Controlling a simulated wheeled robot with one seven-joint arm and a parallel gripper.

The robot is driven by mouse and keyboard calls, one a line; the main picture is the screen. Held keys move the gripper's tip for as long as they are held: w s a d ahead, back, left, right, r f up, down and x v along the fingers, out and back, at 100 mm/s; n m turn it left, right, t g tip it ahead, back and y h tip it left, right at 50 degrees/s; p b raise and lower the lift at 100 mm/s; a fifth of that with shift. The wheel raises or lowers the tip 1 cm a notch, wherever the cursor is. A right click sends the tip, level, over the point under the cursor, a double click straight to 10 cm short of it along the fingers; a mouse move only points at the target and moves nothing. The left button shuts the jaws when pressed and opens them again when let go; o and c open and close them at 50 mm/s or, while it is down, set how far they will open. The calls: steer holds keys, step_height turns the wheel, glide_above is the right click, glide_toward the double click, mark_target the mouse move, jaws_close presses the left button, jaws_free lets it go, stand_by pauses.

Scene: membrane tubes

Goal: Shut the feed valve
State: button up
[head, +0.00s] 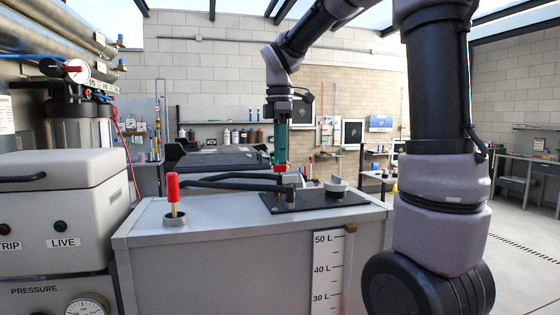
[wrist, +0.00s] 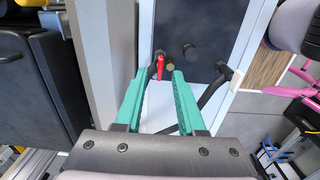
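A red lever handle (head: 280,168) stands at the fittings on the grey tank's top, directly below my gripper (head: 280,158). No label for the feed valve is readable.
The grey tank (head: 235,255) carries a black plate (head: 318,202) with a grey knob (head: 336,186) and dark hoses (head: 235,184). A red-handled brass rod (head: 173,190) stands in a cup at its left. A white control box (head: 60,200) is left; open floor lies right.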

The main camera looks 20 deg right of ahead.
mark_target(280, 170)
steer(key=shift+f, duration=1.2)
jaws_close()
